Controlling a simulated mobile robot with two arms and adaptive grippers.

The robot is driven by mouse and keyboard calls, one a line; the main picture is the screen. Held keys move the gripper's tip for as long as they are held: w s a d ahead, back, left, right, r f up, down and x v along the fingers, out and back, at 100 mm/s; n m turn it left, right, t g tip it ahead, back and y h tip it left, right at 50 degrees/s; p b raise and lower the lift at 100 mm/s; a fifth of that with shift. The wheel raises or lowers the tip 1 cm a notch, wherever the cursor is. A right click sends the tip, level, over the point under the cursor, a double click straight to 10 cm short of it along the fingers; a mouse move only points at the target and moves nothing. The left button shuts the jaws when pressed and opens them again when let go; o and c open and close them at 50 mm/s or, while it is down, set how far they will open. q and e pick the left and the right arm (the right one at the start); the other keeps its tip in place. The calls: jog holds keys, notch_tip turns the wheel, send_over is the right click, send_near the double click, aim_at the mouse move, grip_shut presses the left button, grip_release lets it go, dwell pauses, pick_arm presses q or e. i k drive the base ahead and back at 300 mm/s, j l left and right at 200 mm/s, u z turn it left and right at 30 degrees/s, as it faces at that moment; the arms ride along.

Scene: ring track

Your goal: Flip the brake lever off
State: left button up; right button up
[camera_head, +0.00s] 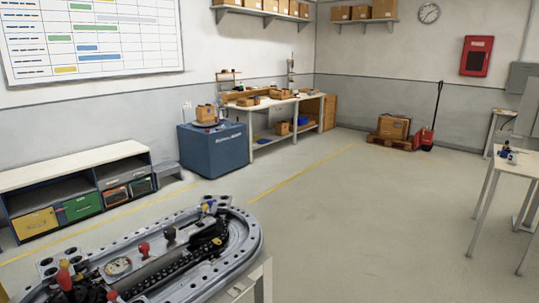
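The grey oval ring track (245,262) sits on a stand at the bottom left of the head view, partly cut off by the picture's lower edge. On it are a red-topped lever or knob (143,249), a taller red and yellow handle (65,277) at the left, and a round white gauge (118,266). A dark mechanism (208,241) stands towards its right end. I cannot tell which of these parts is the brake lever, nor its position. Neither of my grippers shows in this view.
A low shelf unit (75,171) stands along the left wall. A blue cabinet (214,148) and a workbench (273,101) stand further back. A white table (522,161) is at the right. The floor (370,225) right of the track is clear.

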aim_at(204, 207)
jog(key=i+l, duration=0.1)
jog(key=l, duration=0.25)
jog(key=i+l, duration=0.1)
jog(key=l, duration=0.25)
jog(key=i+l, duration=0.1)
jog(key=l, duration=0.25)
jog(key=i+l, duration=0.15)
jog(key=l, duration=0.25)
